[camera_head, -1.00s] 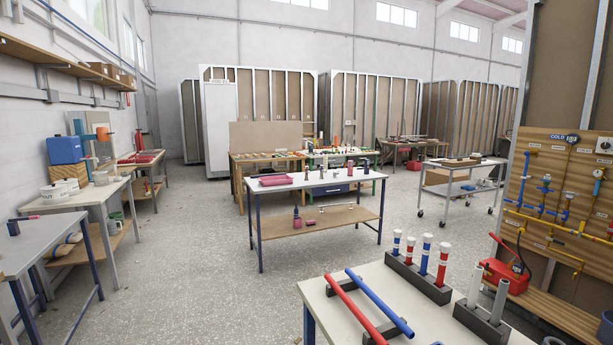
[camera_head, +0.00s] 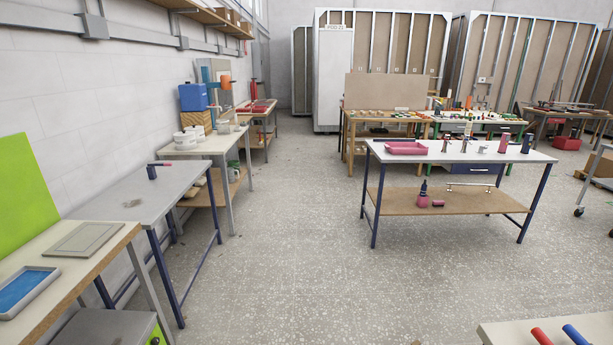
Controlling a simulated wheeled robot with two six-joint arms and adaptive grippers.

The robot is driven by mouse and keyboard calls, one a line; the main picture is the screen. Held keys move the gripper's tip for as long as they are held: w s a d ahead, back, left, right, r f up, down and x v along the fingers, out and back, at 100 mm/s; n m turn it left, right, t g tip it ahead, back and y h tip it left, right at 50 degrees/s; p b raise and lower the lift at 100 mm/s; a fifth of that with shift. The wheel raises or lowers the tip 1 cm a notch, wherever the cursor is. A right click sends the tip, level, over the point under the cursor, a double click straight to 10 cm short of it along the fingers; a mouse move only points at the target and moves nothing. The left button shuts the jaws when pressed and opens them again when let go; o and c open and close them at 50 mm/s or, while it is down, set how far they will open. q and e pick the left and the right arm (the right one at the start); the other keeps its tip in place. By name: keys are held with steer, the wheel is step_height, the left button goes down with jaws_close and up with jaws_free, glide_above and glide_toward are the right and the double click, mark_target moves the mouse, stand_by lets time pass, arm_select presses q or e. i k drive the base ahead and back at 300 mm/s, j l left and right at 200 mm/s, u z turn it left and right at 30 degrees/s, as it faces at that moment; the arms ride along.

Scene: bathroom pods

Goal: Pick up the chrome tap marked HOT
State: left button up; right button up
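I cannot make out a tap marked HOT. Small chrome-looking items (camera_head: 482,149) stand on the white-topped table (camera_head: 455,158) at the right of centre, too small to identify or read. A small pale metallic item (camera_head: 132,203) lies on the grey table (camera_head: 110,192) at the left; I cannot tell what it is. Neither of my grippers is in view.
A pink tray (camera_head: 406,148) and dark and red cylinders stand on the white-topped table. A bench (camera_head: 118,240) with a blue-lined tray (camera_head: 22,290) is at near left. Another table corner (camera_head: 510,333) is at lower right. The speckled floor (camera_head: 290,240) between is clear.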

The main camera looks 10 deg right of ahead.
mark_target(443, 151)
steer(key=i+z, duration=0.2)
steer(key=i, duration=0.4)
steer(key=i+z, duration=0.15)
steer(key=i, duration=0.4)
steer(key=i+j+z, duration=0.2)
steer(key=i, duration=0.4)
steer(key=i+z, duration=0.15)
steer(key=i, duration=0.4)
steer(key=i+l+z, duration=0.15)
steer(key=i+z, duration=0.15)
steer(key=i, duration=0.25)
steer(key=i+z, duration=0.35)
steer(key=i, duration=0.25)
steer(key=i+z, duration=0.3)
steer(key=i, duration=0.3)
steer(key=i+j+z, duration=0.3)
steer(key=i, duration=0.25)
steer(key=i+u, duration=0.2)
steer(key=i, duration=0.25)
steer(key=i+l+u, duration=0.25)
steer(key=i, duration=0.15)
steer(key=i+u, duration=0.2)
steer(key=i, duration=0.25)
steer(key=l, duration=0.05)
